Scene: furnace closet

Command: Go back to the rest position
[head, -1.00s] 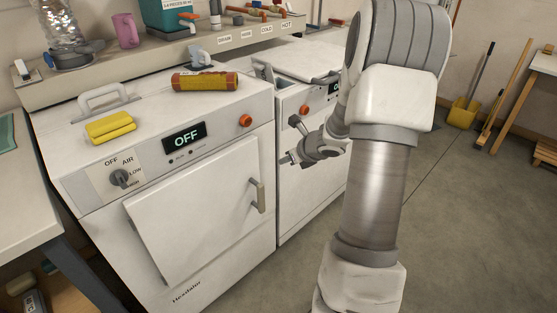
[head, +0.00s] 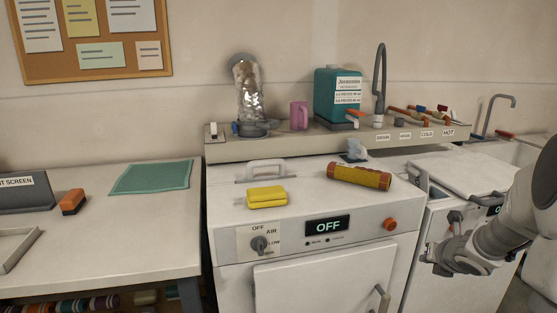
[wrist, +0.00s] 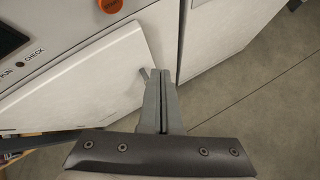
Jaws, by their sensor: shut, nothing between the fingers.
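My gripper (head: 440,264) is at the right of the head view, in front of the second white machine (head: 450,225). In the wrist view my gripper (wrist: 160,75) has its fingers together with nothing between them. It points toward the front of the first white machine (head: 320,225), whose door (wrist: 85,80) and orange knob (wrist: 110,5) show there. The fingers appear apart from the door, though the exact gap is hard to tell. My arm (head: 530,215) comes in from the right edge.
A yellow sponge (head: 267,197) and an orange-yellow cylinder (head: 359,178) lie on the first machine. A shelf behind holds a teal jug (head: 335,92) and a pink mug (head: 299,115). A table (head: 105,235) stands at left. Bare floor (wrist: 265,95) shows at right in the wrist view.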

